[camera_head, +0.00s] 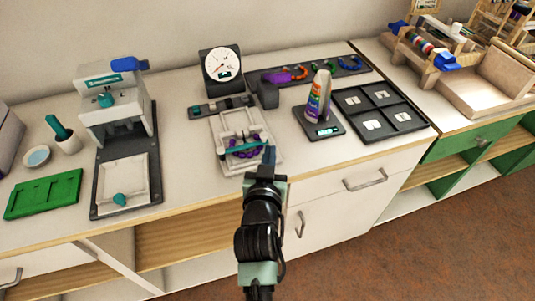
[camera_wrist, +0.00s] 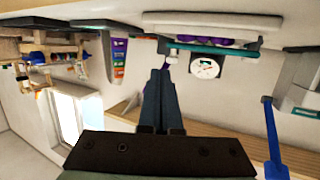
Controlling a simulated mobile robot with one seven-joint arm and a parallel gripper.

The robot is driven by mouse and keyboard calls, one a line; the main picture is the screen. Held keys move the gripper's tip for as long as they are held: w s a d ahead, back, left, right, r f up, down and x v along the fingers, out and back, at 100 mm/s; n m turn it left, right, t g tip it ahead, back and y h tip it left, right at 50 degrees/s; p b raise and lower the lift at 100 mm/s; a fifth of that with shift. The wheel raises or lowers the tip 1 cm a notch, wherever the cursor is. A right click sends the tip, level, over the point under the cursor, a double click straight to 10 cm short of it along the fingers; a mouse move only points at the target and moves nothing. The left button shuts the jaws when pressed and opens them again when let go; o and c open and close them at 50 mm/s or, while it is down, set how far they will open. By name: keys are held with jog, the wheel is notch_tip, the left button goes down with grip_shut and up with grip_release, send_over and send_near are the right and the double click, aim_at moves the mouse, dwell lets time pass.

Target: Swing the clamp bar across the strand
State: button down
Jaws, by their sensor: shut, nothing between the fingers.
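The white bead board (camera_head: 262,131) stands on the counter in the middle of the head view. A strand of purple beads (camera_head: 238,154) lies curved on its front part. The teal clamp bar (camera_head: 243,147) lies crosswise over the strand, with purple beads showing along it. In the wrist view the teal bar (camera_wrist: 215,49) runs sideways near the top, close to purple beads (camera_wrist: 205,41). My gripper (camera_head: 269,152) is at the bar's right end, at the front right of the board. It is shut and empty. Whether the fingertips touch the bar cannot be told.
A dial gauge (camera_head: 221,68) stands behind the board. A striped bottle on a dark base (camera_head: 318,98) and a black compartment tray (camera_head: 379,108) are to the right. A white press (camera_head: 116,103) and a green tray (camera_head: 44,194) are to the left. The counter's front edge is close.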

jog(key=d+v, duration=0.2)
jog(key=v, duration=0.7)
jog(key=shift+s+p, duration=0.35)
